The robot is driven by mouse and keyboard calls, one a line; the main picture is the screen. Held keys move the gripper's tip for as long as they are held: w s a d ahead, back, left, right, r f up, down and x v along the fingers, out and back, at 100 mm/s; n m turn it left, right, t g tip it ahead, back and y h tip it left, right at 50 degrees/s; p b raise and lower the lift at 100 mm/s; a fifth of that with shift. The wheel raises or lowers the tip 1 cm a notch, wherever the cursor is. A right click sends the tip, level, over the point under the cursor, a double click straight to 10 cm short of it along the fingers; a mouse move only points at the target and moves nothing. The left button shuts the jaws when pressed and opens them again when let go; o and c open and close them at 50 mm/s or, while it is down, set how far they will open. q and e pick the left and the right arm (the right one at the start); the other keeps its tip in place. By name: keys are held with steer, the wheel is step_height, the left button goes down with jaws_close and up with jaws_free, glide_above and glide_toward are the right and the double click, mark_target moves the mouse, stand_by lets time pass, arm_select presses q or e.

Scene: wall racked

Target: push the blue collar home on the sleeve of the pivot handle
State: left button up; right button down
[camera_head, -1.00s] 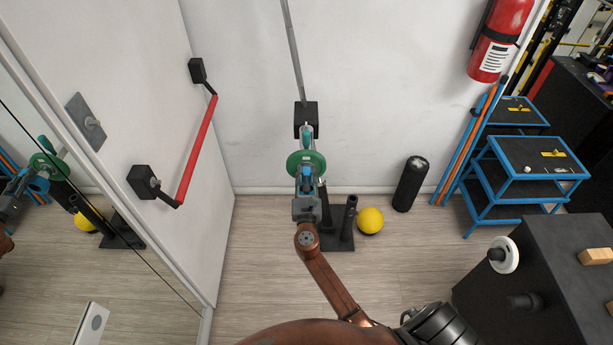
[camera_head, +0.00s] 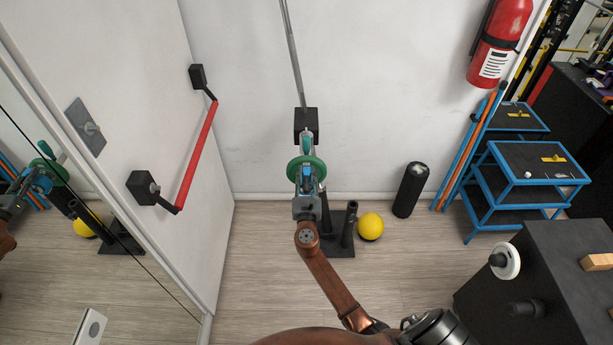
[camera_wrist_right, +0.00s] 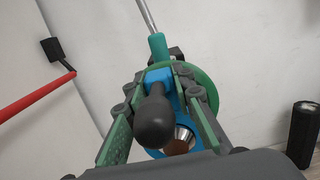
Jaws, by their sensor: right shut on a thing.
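The pivot handle has a black block (camera_head: 306,126) against the wall, a green disc (camera_head: 297,170) in front of it and a teal part (camera_wrist_right: 158,46) beyond the disc. My right gripper (camera_head: 306,190) is shut on the blue collar (camera_wrist_right: 158,76), with a green-padded finger on each side. The collar, with its black knob (camera_wrist_right: 154,120), is in front of the green disc (camera_wrist_right: 207,84). A silver sleeve end (camera_wrist_right: 183,134) shows inside the ring. The fingers hide the contact between collar and disc, so I cannot tell whether they touch. My left gripper is not in view.
A black stand with upright tubes (camera_head: 349,224) is below my right gripper, beside a yellow ball (camera_head: 370,226) and a black cylinder (camera_head: 410,190). The door's red bar (camera_head: 197,156) is to the left. A blue-framed cart (camera_head: 483,190) is to the right.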

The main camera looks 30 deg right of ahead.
mark_target(307, 167)
steer(key=shift+b+x, duration=0.35)
steer(key=shift+x, duration=1.35)
steer(key=c, duration=1.6)
jaws_free()
steer(key=shift+f, duration=0.15)
steer(key=v, duration=1.2)
